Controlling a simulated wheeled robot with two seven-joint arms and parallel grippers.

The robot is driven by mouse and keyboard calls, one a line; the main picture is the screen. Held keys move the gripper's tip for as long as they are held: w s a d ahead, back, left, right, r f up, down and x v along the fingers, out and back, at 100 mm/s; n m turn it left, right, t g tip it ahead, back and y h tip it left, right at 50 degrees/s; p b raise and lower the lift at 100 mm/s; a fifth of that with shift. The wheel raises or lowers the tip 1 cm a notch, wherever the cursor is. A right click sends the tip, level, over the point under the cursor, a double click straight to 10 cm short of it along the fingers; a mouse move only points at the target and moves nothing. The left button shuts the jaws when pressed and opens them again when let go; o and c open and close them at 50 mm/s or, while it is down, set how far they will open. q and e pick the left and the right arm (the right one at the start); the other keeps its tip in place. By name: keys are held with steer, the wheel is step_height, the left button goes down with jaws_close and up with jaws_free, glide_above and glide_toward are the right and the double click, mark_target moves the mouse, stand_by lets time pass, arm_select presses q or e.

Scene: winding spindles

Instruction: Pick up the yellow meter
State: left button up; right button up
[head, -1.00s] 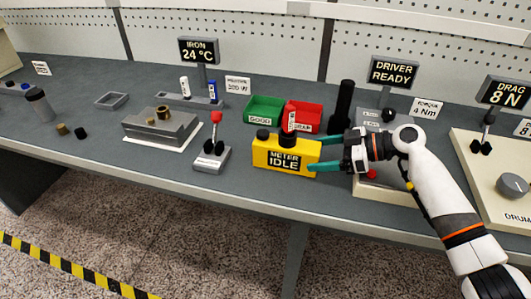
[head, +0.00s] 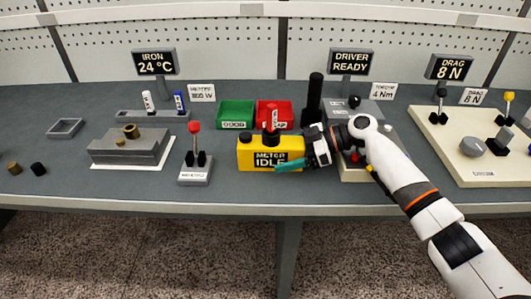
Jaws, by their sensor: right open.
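The yellow meter (head: 255,161) stands upright on the bench, with a black display reading "METER IDLE" and dark knobs on top. My right gripper (head: 285,151) is at the meter's right end with its jaws open. One teal finger lies across the lower right of the meter's front face; the other finger is mostly hidden, apparently behind the meter. I cannot tell whether the fingers touch it. The left gripper is not in view.
Green (head: 236,113) and red (head: 284,107) bins stand behind the meter, and a black post (head: 314,98) rises behind my gripper. A red-knobbed lever (head: 195,155) stands to the left. The driver panel (head: 354,174) is under my right wrist. The bench front is clear.

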steer(key=shift+c, duration=2)
steer(key=shift+r, duration=0.15)
steer(key=c, duration=0.9)
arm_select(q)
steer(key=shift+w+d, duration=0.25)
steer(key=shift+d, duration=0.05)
arm_select(e)
steer(key=shift+r, duration=0.2)
step_height(320, 180, up, 10)
steer(key=shift+f+b, duration=0.15)
steer(key=shift+b, duration=0.2)
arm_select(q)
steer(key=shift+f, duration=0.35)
arm_select(e)
steer(key=shift+f, duration=0.15)
